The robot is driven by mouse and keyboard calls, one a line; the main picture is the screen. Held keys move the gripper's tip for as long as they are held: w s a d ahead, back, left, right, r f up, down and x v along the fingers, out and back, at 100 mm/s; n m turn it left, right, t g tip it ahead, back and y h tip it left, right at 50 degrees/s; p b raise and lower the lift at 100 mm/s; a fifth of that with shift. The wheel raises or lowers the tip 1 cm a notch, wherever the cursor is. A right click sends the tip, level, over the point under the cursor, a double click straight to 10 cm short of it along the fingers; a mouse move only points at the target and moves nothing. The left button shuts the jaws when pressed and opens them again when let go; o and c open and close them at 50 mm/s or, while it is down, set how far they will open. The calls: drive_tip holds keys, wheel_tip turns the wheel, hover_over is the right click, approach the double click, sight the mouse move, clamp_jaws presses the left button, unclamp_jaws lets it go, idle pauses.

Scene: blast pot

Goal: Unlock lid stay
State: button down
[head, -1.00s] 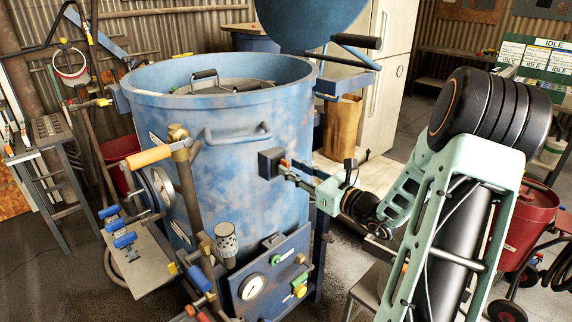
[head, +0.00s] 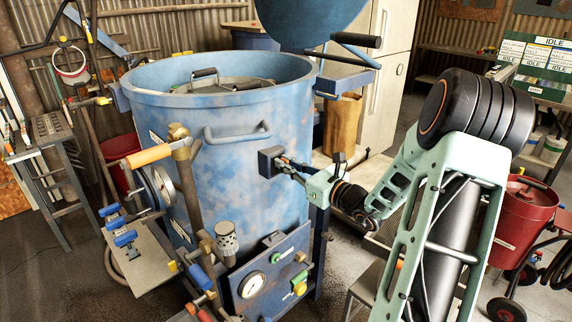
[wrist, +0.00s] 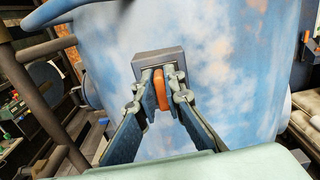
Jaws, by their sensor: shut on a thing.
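A dark grey block (wrist: 158,62) sticks out from the side of the blue pot (wrist: 215,75). The head view also shows this block (head: 267,161), on the pot's right side. An orange tab (wrist: 161,92) stands upright in front of the block in the wrist view. My gripper (wrist: 161,82) is shut on this tab, one finger on each side, tips close to the block. In the head view my gripper (head: 284,166) reaches the block from the right and largely hides the tab. The blue lid (head: 310,18) is raised above the pot, cut off by the frame's top.
A bar with a black grip (head: 358,40) juts out beside the pot's upper right rim. A control panel (head: 270,275) with a gauge sits low on the pot. A red bucket-like drum (head: 522,215) stands right of my arm.

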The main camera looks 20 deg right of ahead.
drive_tip(key=shift+f+n+b, duration=0.1)
drive_tip(key=shift+n+b, duration=0.2)
drive_tip(key=shift+b, duration=0.15)
drive_tip(key=n+b, duration=0.1)
drive_tip(key=b, duration=0.1)
drive_tip(key=n+b, duration=0.2)
drive_tip(key=b, duration=0.1)
drive_tip(key=shift+s+a+f+b, duration=0.1)
drive_tip(key=shift+a+f+b, duration=0.2)
drive_tip(key=shift+f, duration=0.05)
drive_tip(key=n+b, duration=0.3)
drive_tip(key=b, duration=0.4)
drive_tip(key=n+b, duration=0.4)
drive_tip(key=b, duration=0.3)
drive_tip(key=a+f+n+b, duration=0.1)
drive_tip(key=n+b, duration=0.3)
drive_tip(key=b, duration=0.3)
drive_tip(key=shift+s+b, duration=0.2)
drive_tip(key=shift+b, duration=0.15)
drive_tip(key=n+b, duration=0.2)
drive_tip(key=b, duration=0.2)
drive_tip(key=shift+n+b, duration=0.7)
drive_tip(key=shift+b, duration=0.2)
drive_tip(key=shift+d+r, duration=0.1)
drive_tip(key=c, duration=2)
unclamp_jaws()
